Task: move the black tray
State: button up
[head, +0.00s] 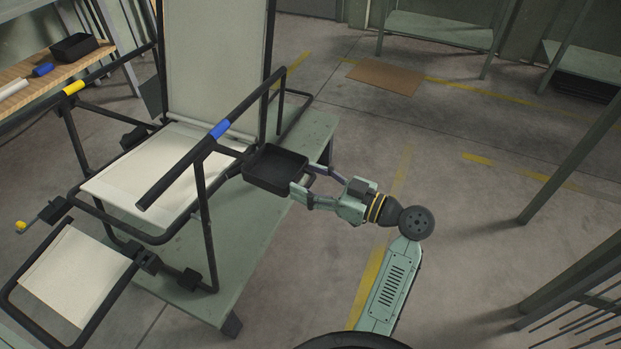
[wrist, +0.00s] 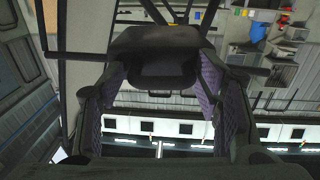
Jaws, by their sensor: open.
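The black tray (head: 276,168) is a shallow, open rectangular tray beside the right side of the lounger's black frame, over the right part of the green table (head: 262,215). It looks empty. My gripper (head: 303,180) is at the tray's right edge, with its two fingers apart. In the wrist view the tray (wrist: 155,50) lies ahead, between the purple-padded fingers. I cannot tell whether the fingers touch the tray. The folding lounger (head: 215,65) has pale panels, a black tube frame and a blue band on its near armrest.
A wooden shelf (head: 50,76) at upper left holds a black bin (head: 75,47), a blue item (head: 42,70) and a white roll. The lounger's armrest tube passes close to the tray's left. A brown sheet (head: 386,76) lies on the floor. Floor right of the table is open.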

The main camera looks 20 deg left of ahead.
jog(key=shift+c, duration=0.3)
grip_shut()
dwell(0.5)
